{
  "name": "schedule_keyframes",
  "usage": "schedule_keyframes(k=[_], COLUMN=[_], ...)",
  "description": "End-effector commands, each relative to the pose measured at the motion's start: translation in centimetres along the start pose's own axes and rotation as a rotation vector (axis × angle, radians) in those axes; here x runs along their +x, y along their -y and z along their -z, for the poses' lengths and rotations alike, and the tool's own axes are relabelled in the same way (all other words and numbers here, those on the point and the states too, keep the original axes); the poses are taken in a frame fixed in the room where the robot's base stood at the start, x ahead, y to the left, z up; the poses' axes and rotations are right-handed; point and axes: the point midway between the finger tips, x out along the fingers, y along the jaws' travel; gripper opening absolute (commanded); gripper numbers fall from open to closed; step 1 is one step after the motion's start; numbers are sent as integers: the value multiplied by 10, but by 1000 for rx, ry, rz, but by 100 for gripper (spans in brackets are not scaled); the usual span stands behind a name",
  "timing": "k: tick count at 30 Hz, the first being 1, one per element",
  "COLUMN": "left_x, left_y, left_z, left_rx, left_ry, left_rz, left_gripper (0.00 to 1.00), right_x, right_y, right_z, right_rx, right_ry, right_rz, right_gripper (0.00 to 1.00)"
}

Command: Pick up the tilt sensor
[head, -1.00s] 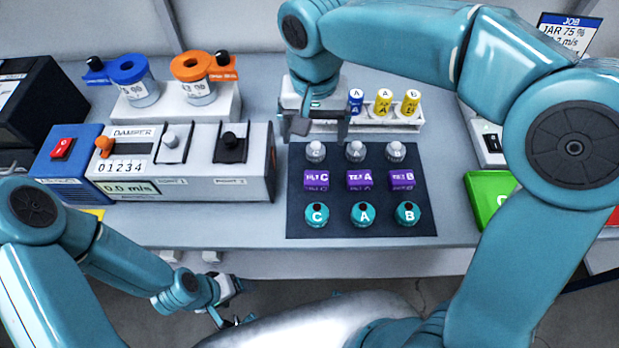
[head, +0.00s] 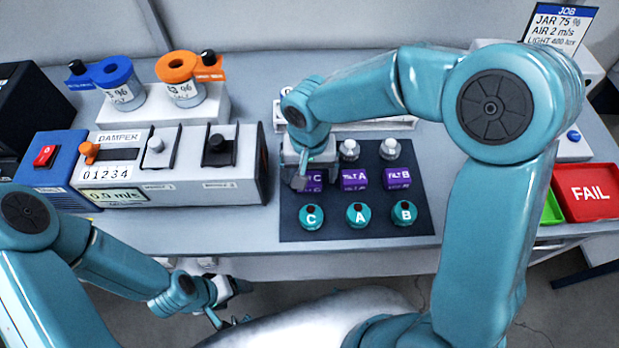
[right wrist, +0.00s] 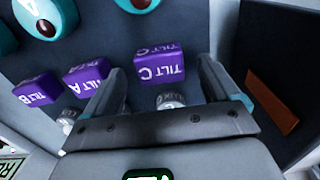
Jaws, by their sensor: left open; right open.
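Three purple tilt sensors lie in a row on the dark mat (head: 290,228): C (head: 313,178), A (head: 354,180) and B (head: 397,178). My right gripper (head: 317,182) is open and empty over the left column, partly covering tilt sensor C in the head view. In the right wrist view, tilt sensor C (right wrist: 160,65) shows beyond the gap between the open fingers (right wrist: 168,85); A (right wrist: 88,77) and B (right wrist: 37,91) are outside, to the left. I cannot tell its exact height above C. My left gripper (head: 228,303) is low, in front of the table, away from the mat.
Teal round sensors (head: 357,214) sit in the mat's front row and silver ones (head: 390,148) in its back row. A damper box (head: 170,165) stands left of the mat. A red FAIL tray (head: 587,192) lies at the right. Jars (head: 182,85) stand at the back left.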

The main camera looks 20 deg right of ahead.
Motion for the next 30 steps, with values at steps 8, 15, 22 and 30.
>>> schedule_keyframes(k=[8,15,22,30], left_x=[-3,-3,-3,-3], left_y=[-1,-1,-1,-1], left_z=[0,0,0,0], left_rx=[0,0,0,0], left_ry=[0,0,0,0], left_rz=[0,0,0,0], left_gripper=[75,75,75,75], right_x=[28,27,27,21], right_y=[0,0,0,0], right_z=[2,2,2,3], right_rx=[0,0,0,-1], right_ry=[1,1,0,-2], right_rz=[0,0,0,0], right_gripper=[89,67,30,30])
